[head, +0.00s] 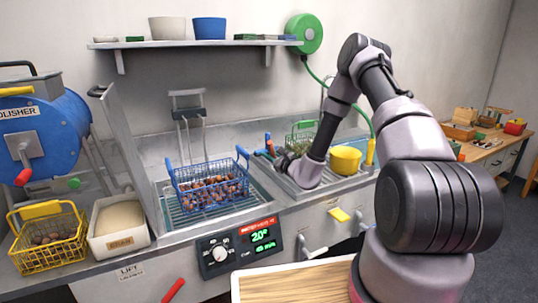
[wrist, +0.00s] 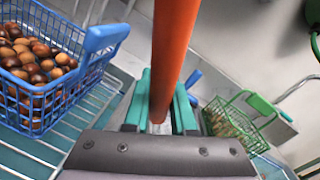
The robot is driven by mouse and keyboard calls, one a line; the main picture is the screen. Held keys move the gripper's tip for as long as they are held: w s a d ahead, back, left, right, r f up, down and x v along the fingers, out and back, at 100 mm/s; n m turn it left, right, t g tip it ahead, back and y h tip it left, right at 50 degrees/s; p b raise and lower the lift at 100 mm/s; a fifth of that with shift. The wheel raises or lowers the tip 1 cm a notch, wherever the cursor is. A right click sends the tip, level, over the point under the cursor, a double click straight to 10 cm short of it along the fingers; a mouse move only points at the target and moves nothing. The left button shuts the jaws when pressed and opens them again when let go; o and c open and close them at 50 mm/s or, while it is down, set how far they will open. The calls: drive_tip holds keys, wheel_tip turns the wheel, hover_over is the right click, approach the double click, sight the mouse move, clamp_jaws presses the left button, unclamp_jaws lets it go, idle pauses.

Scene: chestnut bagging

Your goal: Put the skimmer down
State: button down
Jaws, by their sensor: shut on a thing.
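The skimmer shows as an orange-red handle (wrist: 175,50) running from the top of the wrist view down between my teal fingers. My gripper (wrist: 160,112) is shut on this handle. In the head view my gripper (head: 268,154) is just right of the blue wire basket, over the counter near the wall, and only a small red bit of the handle shows. The skimmer's head is not clearly visible, and I cannot tell whether the skimmer touches anything.
A green basket (head: 300,139) and a yellow bowl (head: 345,160) stand to the right. A wooden board (head: 295,284) lies in front.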

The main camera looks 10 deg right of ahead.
drive_tip(key=shift+f, duration=0.15)
drive_tip(key=c, duration=0.7)
unclamp_jaws()
drive_tip(key=shift+c, duration=0.2)
